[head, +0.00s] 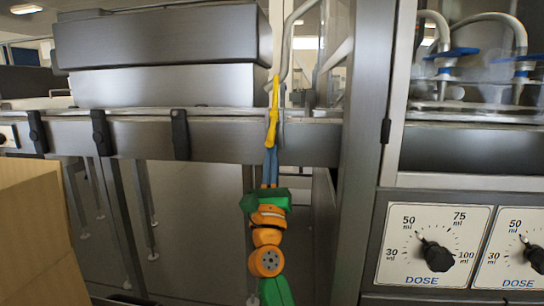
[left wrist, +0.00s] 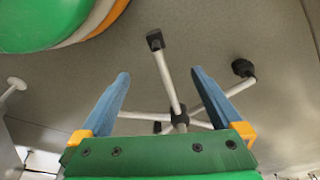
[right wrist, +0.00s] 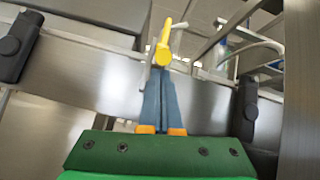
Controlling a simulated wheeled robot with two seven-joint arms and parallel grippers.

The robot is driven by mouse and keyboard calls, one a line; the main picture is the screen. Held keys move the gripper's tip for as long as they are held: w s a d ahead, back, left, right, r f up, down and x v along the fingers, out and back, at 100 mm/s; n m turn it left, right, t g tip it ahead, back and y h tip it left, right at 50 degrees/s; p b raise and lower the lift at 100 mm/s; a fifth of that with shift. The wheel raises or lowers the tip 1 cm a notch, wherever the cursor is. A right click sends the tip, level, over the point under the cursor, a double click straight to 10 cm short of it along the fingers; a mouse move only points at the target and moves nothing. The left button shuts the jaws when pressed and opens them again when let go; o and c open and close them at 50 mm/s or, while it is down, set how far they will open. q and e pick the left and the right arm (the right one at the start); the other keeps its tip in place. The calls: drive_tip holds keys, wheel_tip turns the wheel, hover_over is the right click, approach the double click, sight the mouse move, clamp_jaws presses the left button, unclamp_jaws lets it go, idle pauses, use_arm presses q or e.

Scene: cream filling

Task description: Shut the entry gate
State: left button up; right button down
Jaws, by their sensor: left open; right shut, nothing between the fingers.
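A yellow lever (head: 273,115) stands upright at the right end of the steel conveyor, in front of a thin bent metal rod. It looks like the gate's handle, but I cannot tell the gate's position from it. My right gripper (head: 271,152) is shut and empty, pointing up, with its blue fingertips at the lever's lower end. In the right wrist view the lever (right wrist: 163,52) rises just beyond the fingertips (right wrist: 160,72); whether they touch is unclear. My left gripper (left wrist: 160,76) is open and empty, and shows only in the left wrist view.
The conveyor's steel side rail (head: 230,140) carries black clamps. A steel post (head: 365,130) and a panel with DOSE dials (head: 435,246) stand to the right. A cardboard box (head: 38,235) is at lower left. A wheeled chair base (left wrist: 180,118) is on the floor beyond my left gripper.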

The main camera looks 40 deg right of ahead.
use_arm(q)
drive_tip(key=shift+s+f, duration=0.1)
drive_tip(key=shift+s, duration=0.05)
drive_tip(key=shift+s+a+f+p, duration=0.2)
drive_tip(key=shift+s+f+p, duration=0.1)
drive_tip(key=shift+f+p, duration=0.25)
drive_tip(key=shift+s+f, duration=0.1)
drive_tip(key=shift+f, duration=0.05)
